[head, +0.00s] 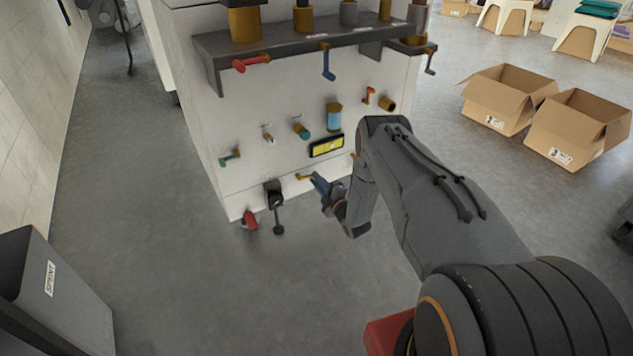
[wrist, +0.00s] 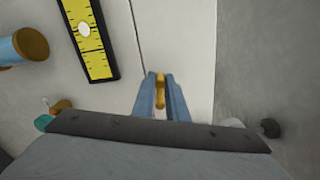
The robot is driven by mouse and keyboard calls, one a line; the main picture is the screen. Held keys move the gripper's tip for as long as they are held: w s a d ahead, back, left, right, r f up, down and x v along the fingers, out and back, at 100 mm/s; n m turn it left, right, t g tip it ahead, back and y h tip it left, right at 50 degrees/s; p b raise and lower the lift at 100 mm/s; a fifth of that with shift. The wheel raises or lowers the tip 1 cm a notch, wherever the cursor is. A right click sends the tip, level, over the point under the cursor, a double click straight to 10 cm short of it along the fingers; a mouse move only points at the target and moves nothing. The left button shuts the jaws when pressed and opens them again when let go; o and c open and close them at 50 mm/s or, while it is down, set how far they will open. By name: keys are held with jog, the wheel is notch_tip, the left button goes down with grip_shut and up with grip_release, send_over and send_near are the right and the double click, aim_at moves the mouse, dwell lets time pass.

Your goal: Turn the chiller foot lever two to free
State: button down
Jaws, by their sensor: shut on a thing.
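A small yellow-orange lever (head: 305,177) sticks out low on the front of the white chiller cabinet (head: 285,172). My gripper (head: 317,181) is at this lever, its blue fingers reaching in from the right. In the wrist view, my gripper (wrist: 161,98) has its two blue fingers shut on the lever (wrist: 160,82), one finger on each side. The lever's far end shows between the fingertips; the rest of it is hidden by the fingers. No label shows which foot lever this is.
A black lever (head: 274,195) and a red knob (head: 250,219) sit left of my gripper. A yellow level gauge (head: 327,146) is above it, also in the wrist view (wrist: 89,36). Open cardboard boxes (head: 580,128) stand right. Floor in front is clear.

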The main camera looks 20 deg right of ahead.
jog(key=shift+r+n+p, duration=0.35)
jog(key=shift+n+p, duration=0.05)
jog(key=shift+n, duration=0.3)
jog(key=c, duration=1.7)
grip_release()
jog(key=shift+c, duration=0.2)
jog(key=shift+r, duration=0.1)
jog(key=p+v, duration=0.2)
jog(key=v, duration=0.6)
jog(key=shift+p, duration=0.3)
